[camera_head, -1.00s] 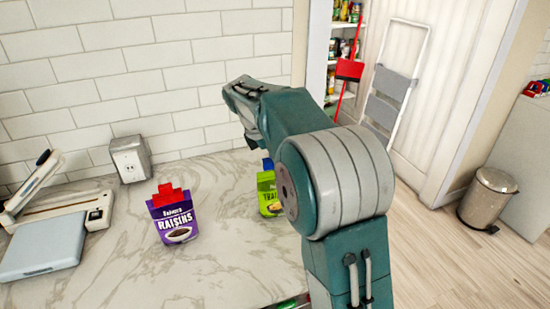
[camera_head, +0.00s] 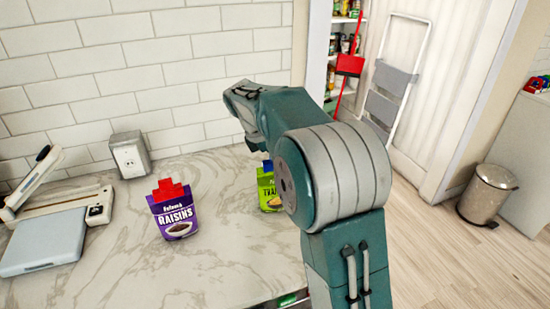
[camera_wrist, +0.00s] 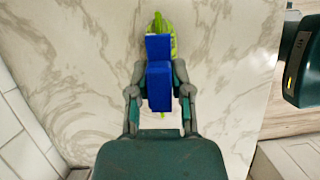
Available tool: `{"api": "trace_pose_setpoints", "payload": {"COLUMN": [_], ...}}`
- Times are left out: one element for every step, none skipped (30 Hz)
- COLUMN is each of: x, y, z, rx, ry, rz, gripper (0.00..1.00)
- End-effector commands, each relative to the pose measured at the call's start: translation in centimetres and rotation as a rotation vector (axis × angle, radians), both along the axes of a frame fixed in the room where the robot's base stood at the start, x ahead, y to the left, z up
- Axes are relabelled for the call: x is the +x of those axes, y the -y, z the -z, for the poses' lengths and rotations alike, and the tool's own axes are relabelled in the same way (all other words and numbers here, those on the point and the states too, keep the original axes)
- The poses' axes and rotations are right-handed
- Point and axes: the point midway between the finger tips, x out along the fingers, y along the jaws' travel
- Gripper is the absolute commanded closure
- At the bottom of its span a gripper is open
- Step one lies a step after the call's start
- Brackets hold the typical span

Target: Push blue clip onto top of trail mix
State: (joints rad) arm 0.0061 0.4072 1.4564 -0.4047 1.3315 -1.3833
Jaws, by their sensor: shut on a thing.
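The green trail mix bag (camera_head: 267,191) stands on the marble counter, partly hidden behind my arm in the head view. In the wrist view the trail mix bag (camera_wrist: 163,31) shows as a green strip just beyond the clip. The blue clip (camera_wrist: 159,78) is between my gripper's fingers (camera_wrist: 160,88), and my gripper is shut on it. A bit of the blue clip (camera_head: 267,164) shows at the top of the bag in the head view. The clip overlaps the bag's top edge in the wrist view; I cannot tell how far down it sits.
A purple raisins bag (camera_head: 173,215) with a red clip (camera_head: 167,189) stands to the left on the counter (camera_head: 215,262). A slicer-like device (camera_head: 45,240) is at the far left. Counter between the bags is clear.

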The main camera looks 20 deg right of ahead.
Motion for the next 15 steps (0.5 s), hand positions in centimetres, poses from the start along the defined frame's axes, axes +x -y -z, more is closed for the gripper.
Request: {"api": "trace_pose_setpoints", "payload": {"x": [-0.01, -0.01, -0.01, -0.01, -0.01, 0.0, 0.0, 0.0, 0.0, 0.0, 0.01, 0.01, 0.01, 0.01, 0.01], "y": [0.0, 0.0, 0.0, 0.01, 0.0, 0.01, 0.0, 0.0, 0.0, 0.01, 0.0, 0.0, 0.01, 0.0, 0.0], "z": [0.14, 0.21, 0.29, 0.35, 0.42, 0.51, 0.56, 0.63, 0.7, 0.77, 0.82, 0.87, 0.84, 0.83, 0.83], "rx": [0.0, 0.0, 0.0, 0.0, 0.0, 0.0, 0.0, 0.0, 0.0, 0.0, 0.0, 0.0, 0.0, 0.0, 0.0], "ry": [-0.001, -0.001, -0.001, 0.0, 0.0, 0.0, 0.0, 0.0, 0.0, 0.0, 0.0, 0.001, 0.001, 0.001, 0.001], "rz": [0.0, 0.0, 0.0, 0.0, 0.0, 0.0, 0.0, 0.0, 0.0, 0.0, 0.0, 0.0, 0.0, 0.0, 0.0], "gripper": [0.96, 0.96, 0.96, 0.96, 0.96, 0.96, 0.96, 0.96, 0.96, 0.96, 0.96, 0.68, 0.55, 0.42, 0.33]}}
